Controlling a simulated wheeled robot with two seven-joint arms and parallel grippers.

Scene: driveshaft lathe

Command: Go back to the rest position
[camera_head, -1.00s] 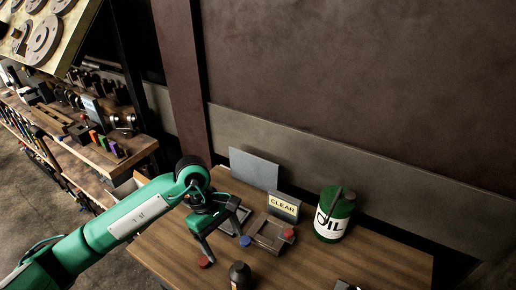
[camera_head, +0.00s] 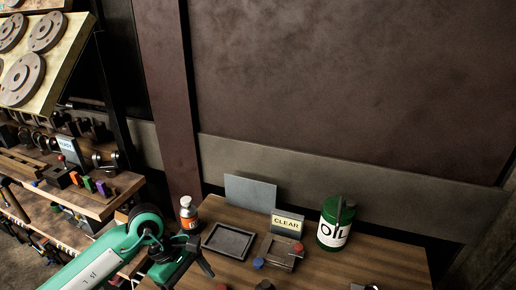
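My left gripper (camera_head: 192,262) is at the left edge of the wooden table (camera_head: 222,270), low in the picture. It hangs in front of the black tray and apart from it. Its fingers are seen at an angle, and I cannot tell how far apart they are. I see nothing clearly held in it. My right gripper is not in view.
On the table are a black tray (camera_head: 207,241), a small fixture (camera_head: 283,260) with red and blue knobs, a CLEAR sign (camera_head: 287,224), an orange-labelled bottle (camera_head: 188,214) and a green oil can (camera_head: 336,222). A cluttered wooden shelf (camera_head: 100,204) stands left.

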